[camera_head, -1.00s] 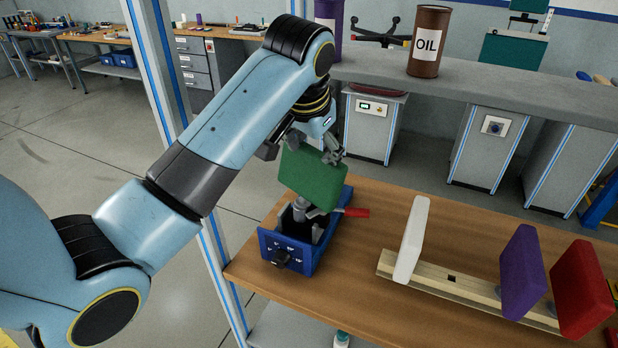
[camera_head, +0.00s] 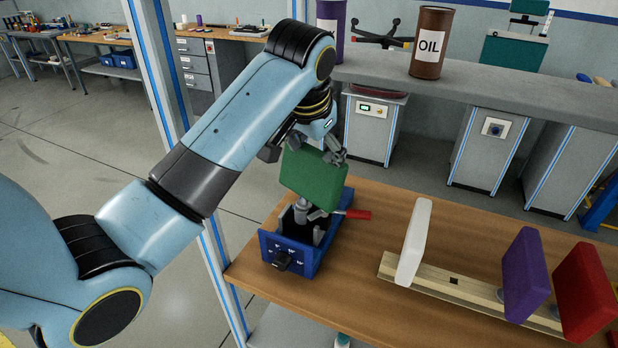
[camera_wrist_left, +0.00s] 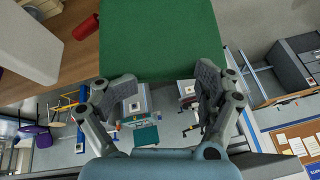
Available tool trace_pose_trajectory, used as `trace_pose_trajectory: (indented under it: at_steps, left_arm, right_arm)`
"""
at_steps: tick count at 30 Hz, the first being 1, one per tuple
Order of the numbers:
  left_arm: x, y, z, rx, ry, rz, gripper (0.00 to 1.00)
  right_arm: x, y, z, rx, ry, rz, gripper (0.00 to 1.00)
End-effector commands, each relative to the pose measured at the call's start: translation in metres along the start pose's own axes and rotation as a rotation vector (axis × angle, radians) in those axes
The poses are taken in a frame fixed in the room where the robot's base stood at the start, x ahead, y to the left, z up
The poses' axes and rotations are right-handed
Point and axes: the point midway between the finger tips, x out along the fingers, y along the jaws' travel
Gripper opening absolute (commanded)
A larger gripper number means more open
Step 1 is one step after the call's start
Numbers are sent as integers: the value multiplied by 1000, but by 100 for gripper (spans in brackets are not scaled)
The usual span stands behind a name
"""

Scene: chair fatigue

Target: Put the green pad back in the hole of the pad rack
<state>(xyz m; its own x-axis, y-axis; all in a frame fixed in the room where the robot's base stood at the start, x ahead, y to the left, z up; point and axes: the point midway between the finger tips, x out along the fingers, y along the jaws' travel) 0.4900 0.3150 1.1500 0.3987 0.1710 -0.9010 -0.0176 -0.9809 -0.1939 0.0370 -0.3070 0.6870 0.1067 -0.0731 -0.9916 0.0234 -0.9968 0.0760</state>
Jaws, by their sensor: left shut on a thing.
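The green pad (camera_head: 314,178) is tilted in the head view, just above the blue clamping device (camera_head: 304,262) on the wooden table. My left gripper (camera_head: 322,150) is shut on the pad's upper edge. In the left wrist view the green pad (camera_wrist_left: 157,38) extends away from the two fingers of my left gripper (camera_wrist_left: 165,88). A metal post shows under the pad; I cannot tell whether they touch. The pad rack (camera_head: 430,282) is a pale wooden bar to the right, with a small dark square hole (camera_head: 454,281) between its white pad (camera_head: 413,243) and purple pad (camera_head: 525,272). My right gripper is not in view.
A red pad (camera_head: 585,290) stands at the rack's right end. A red handle (camera_head: 357,214) sticks out right of the blue device. Bare table (camera_head: 370,238) lies between device and rack. A grey shelf with a brown oil drum (camera_head: 430,42) runs behind.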

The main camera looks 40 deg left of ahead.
Motion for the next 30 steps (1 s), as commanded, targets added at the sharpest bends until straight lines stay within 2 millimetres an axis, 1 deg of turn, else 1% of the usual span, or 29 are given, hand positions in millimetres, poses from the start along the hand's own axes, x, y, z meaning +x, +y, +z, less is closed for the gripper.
trace_pose_trajectory:
  at_steps: [1, 3, 5, 6, 8, 17, 30]
  left_arm:
    - [14, 13, 20, 0, -60, 36, 21]
    - [12, 13, 19, 0, -60, 36, 20]
    - [10, 13, 18, 0, -61, 36, 17]
    - [8, 13, 17, 1, -61, 36, 12]
    - [6, 13, 16, 1, -61, 36, 0]
    - [-3, 12, 10, 2, -60, 36, 0]
    - [-19, 10, 0, 4, -56, 31, 0]
  right_arm:
    - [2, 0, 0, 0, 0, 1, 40]
    - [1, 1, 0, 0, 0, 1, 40]
    - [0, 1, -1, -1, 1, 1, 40]
    - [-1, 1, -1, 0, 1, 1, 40]
    - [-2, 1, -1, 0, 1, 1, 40]
    - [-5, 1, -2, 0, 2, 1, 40]
    - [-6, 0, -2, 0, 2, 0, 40]
